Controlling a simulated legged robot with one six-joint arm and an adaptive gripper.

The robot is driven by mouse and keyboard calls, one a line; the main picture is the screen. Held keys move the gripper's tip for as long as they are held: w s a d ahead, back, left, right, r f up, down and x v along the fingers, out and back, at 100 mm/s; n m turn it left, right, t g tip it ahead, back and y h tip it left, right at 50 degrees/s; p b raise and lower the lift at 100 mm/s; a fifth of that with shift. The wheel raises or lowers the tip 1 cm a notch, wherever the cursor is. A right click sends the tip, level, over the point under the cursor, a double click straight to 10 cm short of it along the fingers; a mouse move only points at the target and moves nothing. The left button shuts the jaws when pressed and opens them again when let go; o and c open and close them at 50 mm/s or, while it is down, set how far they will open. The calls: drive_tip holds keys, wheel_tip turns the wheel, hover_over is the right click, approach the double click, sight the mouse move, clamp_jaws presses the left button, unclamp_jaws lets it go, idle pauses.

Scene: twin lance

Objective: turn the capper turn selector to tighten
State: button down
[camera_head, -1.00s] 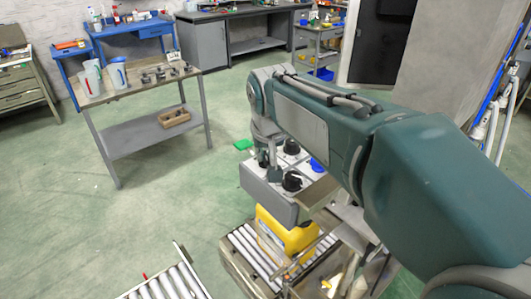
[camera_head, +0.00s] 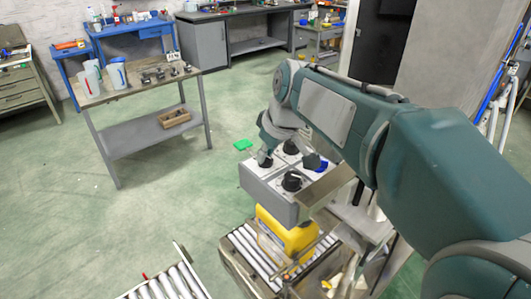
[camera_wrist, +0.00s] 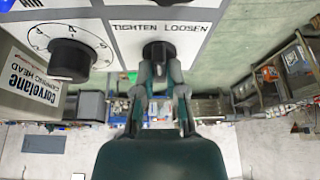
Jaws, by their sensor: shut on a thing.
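The capper head (camera_head: 268,190) is a grey box with a white panel of black knobs, above a yellow container (camera_head: 285,232). In the wrist view the turn selector (camera_wrist: 157,50) is a dark knob below the printed words TIGHTEN on the left and LOOSEN on the right. My gripper (camera_wrist: 160,72) is shut on this selector, one finger on each side. The selector's pointer is not clear behind the fingers. In the head view my gripper (camera_head: 265,158) is at the panel's far left corner and hides the selector.
A larger dial (camera_wrist: 72,58) with a numbered scale sits left of the selector in the wrist view. A blue knob (camera_head: 316,165) and a black knob (camera_head: 292,181) are on the same panel. A roller conveyor (camera_head: 250,255) runs below. A workbench (camera_head: 135,85) stands at left.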

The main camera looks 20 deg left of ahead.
drive_tip(key=n+g, duration=0.2)
drive_tip(key=n, duration=0.2)
drive_tip(key=shift+f+n, duration=0.1)
drive_tip(key=shift+n, duration=0.3)
idle(0.4)
drive_tip(key=c, duration=0.7)
unclamp_jaws()
drive_tip(key=shift+w, duration=0.1)
drive_tip(key=v, duration=1.1)
drive_tip(key=shift+d+r, duration=0.25)
drive_tip(key=shift+r, duration=0.1)
drive_tip(key=shift+w, duration=0.1)
